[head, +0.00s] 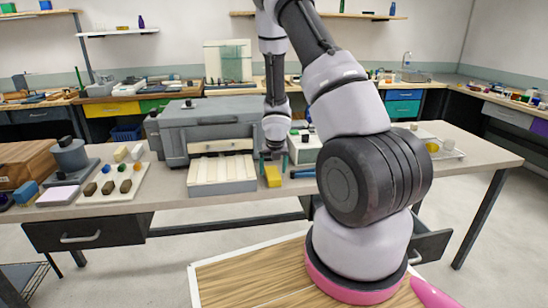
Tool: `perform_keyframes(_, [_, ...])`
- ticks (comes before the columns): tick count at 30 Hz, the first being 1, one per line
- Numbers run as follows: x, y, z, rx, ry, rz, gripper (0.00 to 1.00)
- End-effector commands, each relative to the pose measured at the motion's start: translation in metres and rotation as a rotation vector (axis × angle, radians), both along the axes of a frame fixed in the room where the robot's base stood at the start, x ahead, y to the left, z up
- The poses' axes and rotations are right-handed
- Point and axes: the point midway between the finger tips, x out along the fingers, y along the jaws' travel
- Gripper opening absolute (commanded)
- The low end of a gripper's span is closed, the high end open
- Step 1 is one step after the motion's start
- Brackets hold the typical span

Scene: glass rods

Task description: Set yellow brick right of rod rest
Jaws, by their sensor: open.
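The yellow brick (273,176) stands on the workbench near its front edge, just right of a pale ribbed block on a grey base (222,186), which looks like the rod rest. My gripper (272,157) points down from above and is open, directly over or just behind the yellow brick. The fingertips are small and dark here, and I cannot tell whether they touch the brick.
A large grey furnace-like box (208,125) stands behind the ribbed block. A blue object (302,173) lies right of the brick, partly behind my arm. A white box (303,150) is behind it. A board with small pieces (118,180) is at left.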

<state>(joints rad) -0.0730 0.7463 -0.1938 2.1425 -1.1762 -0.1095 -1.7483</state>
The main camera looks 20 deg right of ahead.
Motion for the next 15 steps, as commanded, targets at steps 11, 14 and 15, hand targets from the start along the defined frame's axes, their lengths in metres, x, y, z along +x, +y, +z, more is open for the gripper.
perform_keyframes(11, [-0.013,0.001,0.042,0.001,-0.002,-0.003,0.92])
perform_keyframes(14, [-0.015,0.001,0.055,0.0,-0.007,-0.005,0.92])
perform_keyframes(15, [-0.017,0.002,0.06,0.001,-0.006,-0.004,0.92])
